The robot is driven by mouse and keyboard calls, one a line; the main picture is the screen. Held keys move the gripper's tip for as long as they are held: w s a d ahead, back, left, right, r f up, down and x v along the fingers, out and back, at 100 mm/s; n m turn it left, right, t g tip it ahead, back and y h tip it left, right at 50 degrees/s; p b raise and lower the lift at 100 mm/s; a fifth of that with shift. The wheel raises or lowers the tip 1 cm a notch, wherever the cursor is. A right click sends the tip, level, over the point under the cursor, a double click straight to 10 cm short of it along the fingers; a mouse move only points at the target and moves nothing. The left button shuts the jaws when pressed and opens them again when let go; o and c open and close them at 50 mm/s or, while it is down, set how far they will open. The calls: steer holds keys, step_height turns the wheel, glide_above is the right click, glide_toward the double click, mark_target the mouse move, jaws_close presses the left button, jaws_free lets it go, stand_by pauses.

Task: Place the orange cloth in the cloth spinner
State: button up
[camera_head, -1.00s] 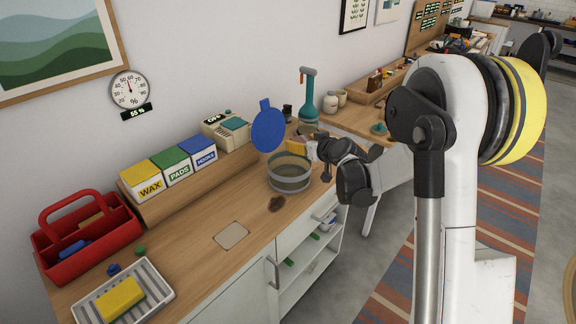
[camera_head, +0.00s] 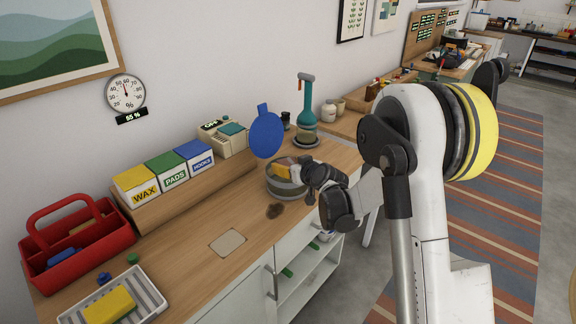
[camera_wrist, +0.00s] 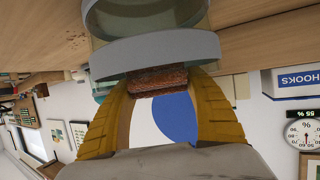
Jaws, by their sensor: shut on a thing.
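The cloth spinner (camera_head: 288,191) is a round clear tub with a grey rim on the wooden counter. Its round blue lid (camera_head: 266,135) stands raised behind it. My gripper (camera_head: 284,172) has yellow-orange fingers and is at the spinner's opening, coming in from the right. In the wrist view my gripper (camera_wrist: 165,95) is shut on the rust-orange cloth (camera_wrist: 158,82), pinched between the fingertips. The spinner's grey rim (camera_wrist: 155,52) lies right by the cloth and partly covers it. I cannot tell whether the cloth is below the rim.
A brown smear (camera_head: 275,211) and a beige square (camera_head: 228,243) lie on the counter in front. A teal bottle (camera_head: 306,105) stands behind the spinner. Wax, pads and hooks boxes (camera_head: 180,165), a red caddy (camera_head: 75,245) and a striped tray (camera_head: 150,300) are to the left.

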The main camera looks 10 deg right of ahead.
steer(key=shift+f+b, duration=0.35)
steer(key=shift+f, duration=0.15)
steer(key=o, duration=1)
steer(key=shift+r, duration=0.1)
steer(key=shift+r+p, duration=0.45)
steer(key=shift+p, duration=0.05)
steer(key=s+r+g+p, duration=0.1)
steer(key=s+r+p, duration=0.1)
steer(key=s+r, duration=0.5)
steer(key=s+r+g+p, duration=0.1)
steer(key=s+r+p, duration=0.15)
steer(key=s, duration=0.85)
steer(key=s+m+g+h, duration=0.1)
steer(key=s, duration=0.7)
steer(key=s+r+g+h, duration=0.1)
steer(key=s, duration=0.7)
steer(key=s+m+g+h+b, duration=0.1)
steer(key=s+g, duration=0.1)
steer(key=s, duration=0.6)
steer(key=shift+r+m, duration=0.3)
steer(key=shift+r, duration=0.1)
